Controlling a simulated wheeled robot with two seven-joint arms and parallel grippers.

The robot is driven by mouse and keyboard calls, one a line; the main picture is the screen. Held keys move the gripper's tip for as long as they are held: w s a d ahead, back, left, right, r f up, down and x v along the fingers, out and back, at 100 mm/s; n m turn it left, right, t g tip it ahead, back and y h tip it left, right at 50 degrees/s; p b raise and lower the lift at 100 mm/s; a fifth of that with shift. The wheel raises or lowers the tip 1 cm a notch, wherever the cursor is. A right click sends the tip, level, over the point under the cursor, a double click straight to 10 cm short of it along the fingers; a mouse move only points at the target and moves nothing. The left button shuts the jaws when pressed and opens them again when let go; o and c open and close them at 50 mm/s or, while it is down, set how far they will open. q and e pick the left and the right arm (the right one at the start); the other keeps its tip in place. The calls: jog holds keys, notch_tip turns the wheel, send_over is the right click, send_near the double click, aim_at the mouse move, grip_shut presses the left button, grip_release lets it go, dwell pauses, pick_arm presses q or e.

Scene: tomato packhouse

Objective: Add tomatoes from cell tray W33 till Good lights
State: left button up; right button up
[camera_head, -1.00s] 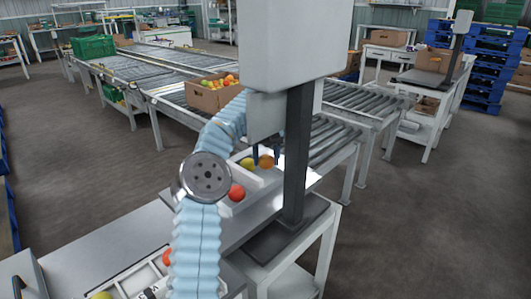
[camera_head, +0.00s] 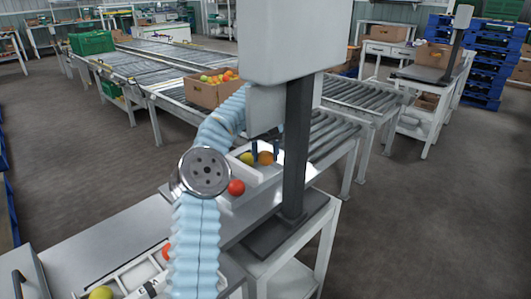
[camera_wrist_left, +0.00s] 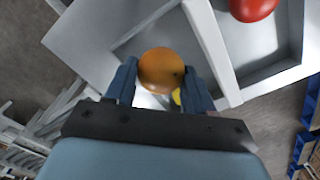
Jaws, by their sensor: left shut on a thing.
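My left gripper (camera_wrist_left: 161,82) is shut on an orange tomato (camera_wrist_left: 161,68), with one blue finger on each side. In the head view the orange tomato (camera_head: 265,158) is at the white tray (camera_head: 222,203) beside the dark post. A yellow-green tomato (camera_head: 247,158) and a red tomato (camera_head: 236,187) are there too; the red one also shows in the left wrist view (camera_wrist_left: 252,6). A white cell tray (camera_head: 128,273) at the bottom left holds a yellow tomato (camera_head: 101,293) and a red one (camera_head: 167,251). Its label is mostly hidden by my arm. No lit Good light shows. My right gripper is out of view.
The dark post (camera_head: 296,150) carries a large grey box (camera_head: 290,35) close to my left arm. A cardboard box of tomatoes (camera_head: 205,94) stands on the roller conveyor behind. Blue pallets (camera_head: 465,65) are stacked at the right. The floor at the right is clear.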

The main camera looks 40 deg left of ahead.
pick_arm(q)
jog(key=shift+f, duration=0.4)
dwell(0.3)
jog(key=o, duration=0.8)
jog(key=c, duration=0.3)
